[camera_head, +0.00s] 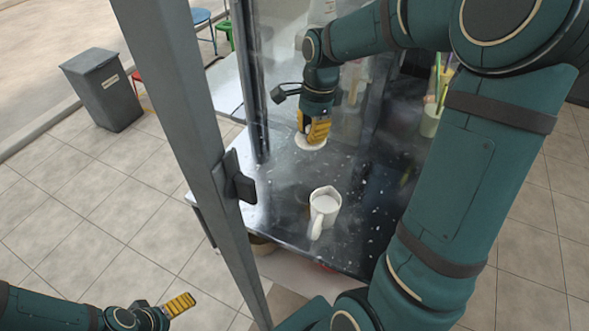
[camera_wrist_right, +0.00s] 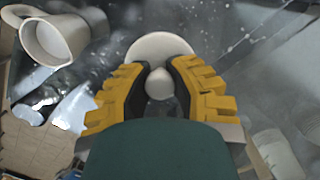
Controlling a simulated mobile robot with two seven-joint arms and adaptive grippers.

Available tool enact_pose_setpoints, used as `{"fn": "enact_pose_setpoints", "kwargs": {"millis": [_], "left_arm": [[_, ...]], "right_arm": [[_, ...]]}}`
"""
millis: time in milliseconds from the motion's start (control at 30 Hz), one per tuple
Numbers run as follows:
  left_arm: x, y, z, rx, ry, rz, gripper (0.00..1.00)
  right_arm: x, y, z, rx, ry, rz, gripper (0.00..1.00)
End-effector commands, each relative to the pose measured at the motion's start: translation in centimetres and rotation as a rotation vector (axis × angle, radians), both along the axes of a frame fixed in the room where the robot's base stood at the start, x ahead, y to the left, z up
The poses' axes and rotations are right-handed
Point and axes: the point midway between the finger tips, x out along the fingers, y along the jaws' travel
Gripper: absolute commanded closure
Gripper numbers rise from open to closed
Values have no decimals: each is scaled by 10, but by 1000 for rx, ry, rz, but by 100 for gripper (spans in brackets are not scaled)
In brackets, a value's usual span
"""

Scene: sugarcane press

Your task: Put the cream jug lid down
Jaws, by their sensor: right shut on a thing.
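The cream jug (camera_head: 324,208) stands upright and uncovered on the dark speckled counter, its handle toward me. It also shows at the upper left of the right wrist view (camera_wrist_right: 55,38). The cream jug lid (camera_head: 310,142) is a round white disc with a knob, behind the jug and slightly left of it in the head view. My right gripper (camera_head: 313,130) is shut on the lid's knob (camera_wrist_right: 160,84), pointing down. The lid is at or just above the counter; I cannot tell whether it touches. My left gripper (camera_head: 181,304) is at the lower left, away from the counter, its finger opening unclear.
A grey post (camera_head: 190,120) stands between the left gripper and the counter (camera_head: 275,205). Clear panels and containers, including a cup with straws (camera_head: 430,120), stand at the back. A grey bin (camera_head: 103,90) is on the tiled floor. The counter around the jug is mostly clear.

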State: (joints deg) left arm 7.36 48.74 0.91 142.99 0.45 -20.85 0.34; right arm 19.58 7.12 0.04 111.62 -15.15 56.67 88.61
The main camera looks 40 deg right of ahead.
Motion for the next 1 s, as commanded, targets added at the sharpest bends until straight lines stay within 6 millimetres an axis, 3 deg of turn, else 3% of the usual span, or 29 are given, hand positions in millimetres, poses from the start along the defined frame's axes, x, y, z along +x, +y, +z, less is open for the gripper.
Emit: {"fn": "enact_pose_setpoints", "kwargs": {"millis": [167, 400, 667, 867, 1000], "left_arm": [[-1, -1, -6, 0, 2, -2, 0], [-4, -1, -14, -2, 8, -7, 0], [-5, -1, -17, -2, 10, -9, 0], [-6, -1, -22, -3, 13, -12, 0], [-6, -1, -21, -3, 14, -12, 0]], "right_arm": [[0, -7, -14, 1, 2, -16, 100], [0, -7, -55, 1, 2, -15, 100], [0, -6, -75, 1, 0, -15, 100], [0, -6, -102, 1, 1, -15, 100], [1, -6, -103, 1, -1, -15, 100]]}}
